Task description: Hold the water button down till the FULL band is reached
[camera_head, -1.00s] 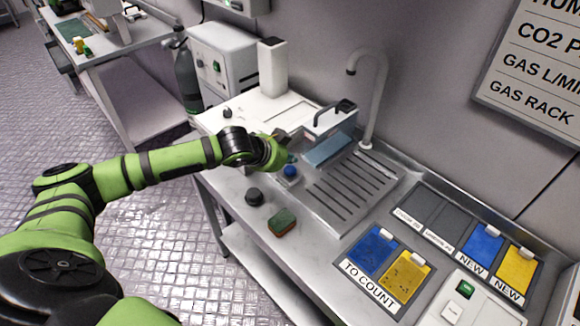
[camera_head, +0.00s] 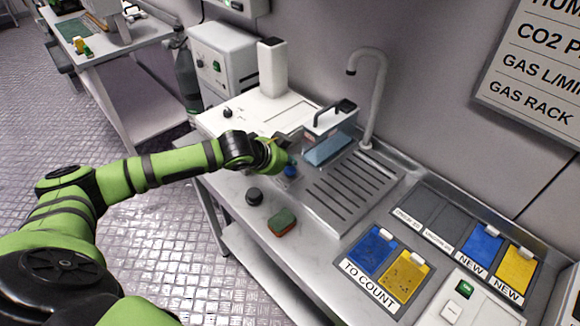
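The blue water button (camera_head: 290,171) sits on the steel counter at the left edge of the slotted drain board (camera_head: 352,196). My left gripper (camera_head: 284,160) is right at the button, with its fingers over or beside it; whether it touches or presses the button is not clear. Its fingers are small and partly hidden by the wrist, so their opening cannot be read. A clear tank with a black handle (camera_head: 330,142) stands under the tap (camera_head: 366,105) and looks bluish inside. Its FULL band cannot be made out. My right gripper is not in view.
A black knob (camera_head: 254,196) and a green and red sponge (camera_head: 282,222) lie on the front of the counter. Blue and yellow cards (camera_head: 372,250) sit in the TO COUNT tray to the right. A white machine (camera_head: 272,68) stands behind my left wrist.

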